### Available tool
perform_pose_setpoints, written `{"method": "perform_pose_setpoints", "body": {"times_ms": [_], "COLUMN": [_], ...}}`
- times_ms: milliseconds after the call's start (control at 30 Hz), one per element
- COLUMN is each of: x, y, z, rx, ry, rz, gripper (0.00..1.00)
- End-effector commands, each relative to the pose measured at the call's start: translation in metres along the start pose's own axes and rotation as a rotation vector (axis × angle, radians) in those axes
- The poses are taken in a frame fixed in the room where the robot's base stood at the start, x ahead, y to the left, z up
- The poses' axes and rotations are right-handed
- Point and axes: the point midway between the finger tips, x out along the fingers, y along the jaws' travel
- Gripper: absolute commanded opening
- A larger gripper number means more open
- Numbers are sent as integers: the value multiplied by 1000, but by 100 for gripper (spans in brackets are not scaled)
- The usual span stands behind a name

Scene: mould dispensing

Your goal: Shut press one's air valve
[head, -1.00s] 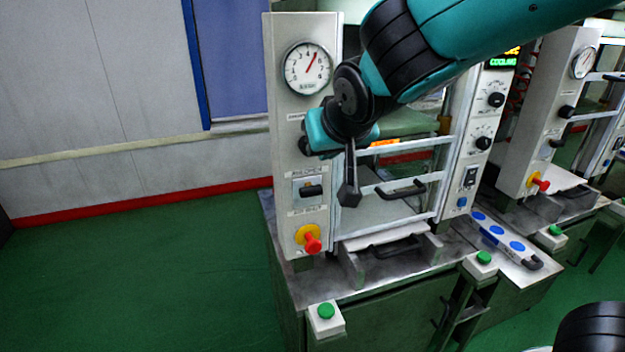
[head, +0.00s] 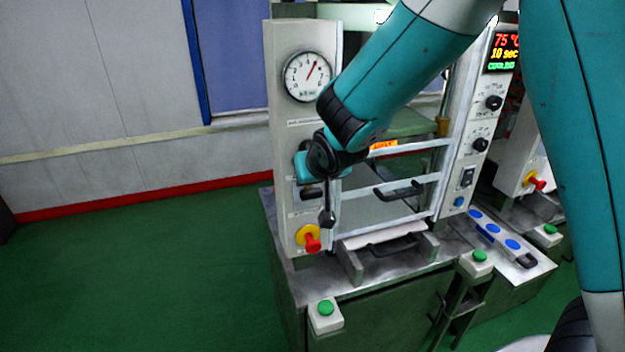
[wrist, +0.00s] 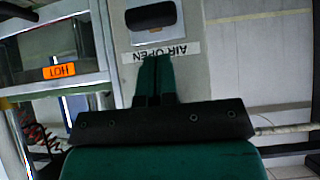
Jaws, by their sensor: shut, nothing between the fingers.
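Press one's left panel (head: 283,120) carries a gauge at the top. The air valve's black handle (head: 309,193) lies level on a pale plate, just left of the dark part hanging from my wrist. In the wrist view the black handle (wrist: 150,16) is at the top, beside an upside-down "AIR OPEN" label (wrist: 161,51). My gripper (head: 302,167) is in front of the panel, just above the handle. In the wrist view its fingers (wrist: 155,75) are together and empty, with their tips near the label and apart from the handle. The panel part behind my wrist is hidden.
A red stop button (head: 312,238) on a yellow base sticks out below the handle. The press's guard door (head: 405,185) is to the right, with an orange "HOT" sign (wrist: 60,71). A green button (head: 325,308) stands at the front. The floor (head: 130,260) at left is clear.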

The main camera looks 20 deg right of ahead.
Motion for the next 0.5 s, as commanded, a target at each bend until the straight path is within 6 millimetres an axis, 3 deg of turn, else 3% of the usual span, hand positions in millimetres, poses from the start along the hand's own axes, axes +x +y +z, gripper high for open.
{"method": "perform_pose_setpoints", "body": {"times_ms": [200,500], "x": [16,20], "y": [0,-1], "z": [18,22], "rx": [-2,-2], "ry": [-4,0], "rz": [-1,-2], "gripper": [0,0]}}
